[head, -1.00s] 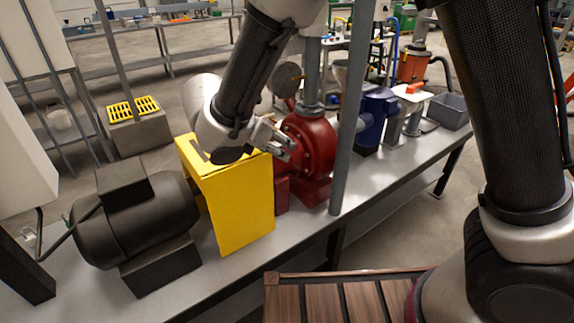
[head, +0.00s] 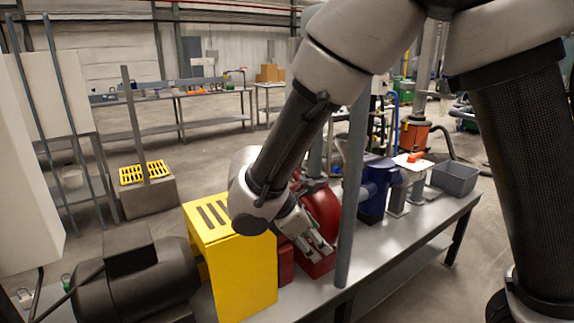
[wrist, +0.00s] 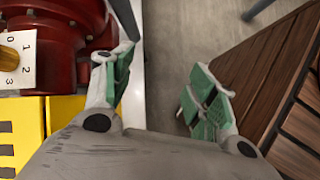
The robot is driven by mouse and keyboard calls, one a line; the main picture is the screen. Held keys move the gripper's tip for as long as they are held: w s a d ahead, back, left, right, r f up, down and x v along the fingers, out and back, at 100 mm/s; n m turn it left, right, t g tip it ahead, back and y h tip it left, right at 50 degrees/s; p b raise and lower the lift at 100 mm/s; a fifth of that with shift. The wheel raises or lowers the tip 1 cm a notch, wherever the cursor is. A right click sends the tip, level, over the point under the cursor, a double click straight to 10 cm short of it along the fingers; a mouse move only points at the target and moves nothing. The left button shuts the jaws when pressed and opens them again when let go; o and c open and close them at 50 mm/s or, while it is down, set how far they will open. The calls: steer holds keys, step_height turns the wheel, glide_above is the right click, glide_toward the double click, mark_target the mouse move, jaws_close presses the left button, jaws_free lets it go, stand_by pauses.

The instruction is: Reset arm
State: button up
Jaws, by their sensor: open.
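My gripper (head: 316,243) is open and empty. In the head view it hangs in front of the red pump (head: 321,209), pointing down and to the right, just right of the yellow guard (head: 246,275). In the wrist view my gripper (wrist: 160,88) shows two spread fingers with green pads, and bare floor lies between them. There the red pump (wrist: 75,40) is at the upper left, with a white dial plate (wrist: 17,60) marked with numbers. I cannot tell if the left finger touches the pump.
A grey upright post (head: 352,190) stands close to the right of my gripper. A black motor (head: 150,285) is at the left of the bench, a blue pump (head: 375,190) and a grey bin (head: 455,179) at the right. Wooden slats (wrist: 250,75) lie right in the wrist view.

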steer(key=s+d+r+m+y, duration=0.2)
steer(key=s+d+r+m, duration=0.2)
steer(key=d+m, duration=0.3)
steer(key=s+d+r+m+y, duration=0.2)
steer(key=s+d+r+m, duration=0.3)
steer(key=d, duration=0.8)
steer(key=s+d+r+m+y, duration=0.2)
steer(key=s+d+r+m, duration=0.2)
steer(key=d+r+m, duration=0.3)
steer(key=d+m, duration=0.2)
steer(key=d, duration=0.1)
steer(key=shift+s+d+r+t, duration=0.15)
steer(key=shift+s+d+t, duration=0.05)
steer(key=shift+d+t, duration=0.2)
